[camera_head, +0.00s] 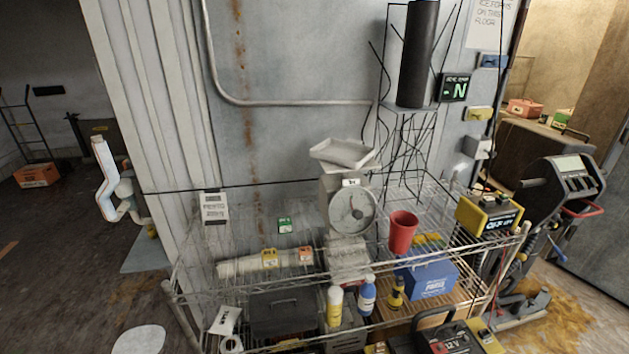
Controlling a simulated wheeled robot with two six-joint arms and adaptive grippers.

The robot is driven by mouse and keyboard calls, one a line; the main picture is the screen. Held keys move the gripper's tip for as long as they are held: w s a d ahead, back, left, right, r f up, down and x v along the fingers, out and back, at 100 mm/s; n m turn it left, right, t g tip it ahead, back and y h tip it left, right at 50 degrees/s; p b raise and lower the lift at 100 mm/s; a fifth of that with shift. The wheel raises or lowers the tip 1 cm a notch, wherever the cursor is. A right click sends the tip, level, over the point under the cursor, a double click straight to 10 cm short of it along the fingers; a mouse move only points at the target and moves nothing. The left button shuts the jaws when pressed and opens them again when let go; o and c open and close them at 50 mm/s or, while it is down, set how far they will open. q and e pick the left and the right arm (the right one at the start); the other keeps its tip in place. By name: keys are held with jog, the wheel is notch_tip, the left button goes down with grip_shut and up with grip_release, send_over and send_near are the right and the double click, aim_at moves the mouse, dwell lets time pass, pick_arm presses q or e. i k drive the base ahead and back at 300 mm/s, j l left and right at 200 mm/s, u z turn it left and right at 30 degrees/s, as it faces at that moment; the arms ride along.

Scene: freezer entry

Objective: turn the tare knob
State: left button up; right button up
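A pale dial scale (329,196) with a round grey dial face (352,207) stands upright on the wire shelf, left of the red cup. A tilted, shallow metal pan (343,153) sits on top of the scale. A small white label (351,183) is above the dial. I cannot make out a separate tare knob at this size. Neither of my grippers can be seen in the head view, and nothing is seen touching the scale.
The wire rack (400,262) also holds a red cup (402,233), a yellow-framed display (488,215), a blue box (427,279) and several bottles. Floor is open at left.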

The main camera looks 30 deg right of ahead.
aim_at(356, 214)
jog(key=z, duration=1.25)
